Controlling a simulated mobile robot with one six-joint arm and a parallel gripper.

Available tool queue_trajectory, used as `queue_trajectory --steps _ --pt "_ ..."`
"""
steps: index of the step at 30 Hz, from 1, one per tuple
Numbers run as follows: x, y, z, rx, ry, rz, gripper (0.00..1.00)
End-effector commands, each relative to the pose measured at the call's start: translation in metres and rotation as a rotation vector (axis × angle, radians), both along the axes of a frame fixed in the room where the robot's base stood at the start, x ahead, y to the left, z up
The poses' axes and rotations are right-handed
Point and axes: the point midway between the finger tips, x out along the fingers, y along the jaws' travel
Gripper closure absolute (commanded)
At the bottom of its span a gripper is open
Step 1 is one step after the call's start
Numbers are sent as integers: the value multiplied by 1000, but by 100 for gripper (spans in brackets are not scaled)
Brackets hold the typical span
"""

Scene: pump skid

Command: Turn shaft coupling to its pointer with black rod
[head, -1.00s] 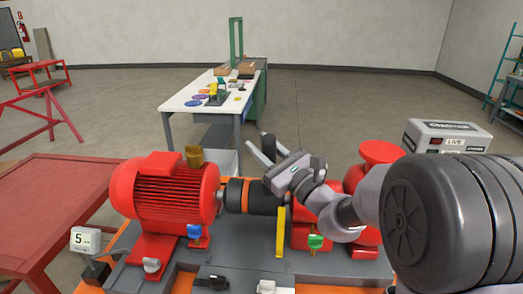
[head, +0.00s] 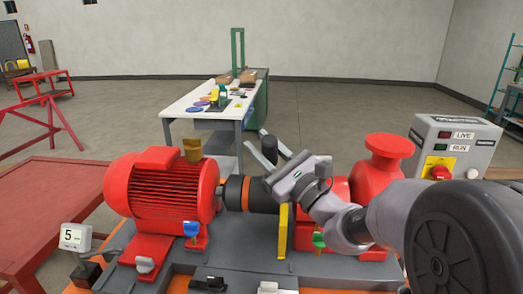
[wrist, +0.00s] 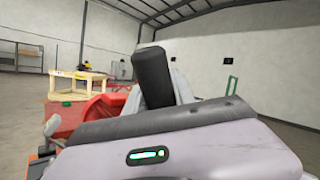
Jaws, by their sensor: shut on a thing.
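The shaft coupling (head: 237,193), dark with an orange band, sits between the red motor (head: 160,188) and the red pump (head: 378,180). A yellow upright strip (head: 283,232) stands at its right end; I cannot tell if it is the pointer. My gripper (head: 269,150) is above and behind the coupling in the head view. It is shut on the black rod (head: 267,141), whose upper end sticks up between the fingers. The rod also shows in the wrist view (wrist: 153,76), tilted slightly. The rod's lower end is hidden, so I cannot tell whether it touches the coupling.
A control box (head: 455,145) with LIVE and RUN labels stands at the right, partly behind my arm. Blue (head: 191,230) and green (head: 319,240) handles and a small display (head: 75,237) are at the front. A white workbench (head: 205,105) stands behind.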

Motion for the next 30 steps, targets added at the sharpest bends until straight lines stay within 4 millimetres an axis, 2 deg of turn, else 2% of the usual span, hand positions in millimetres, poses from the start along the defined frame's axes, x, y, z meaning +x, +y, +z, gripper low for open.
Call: queue_trajectory --steps 17,30 --pt "-17 1 -12 -2 -83 0 100" --pt "-41 2 -26 -7 -213 0 100"
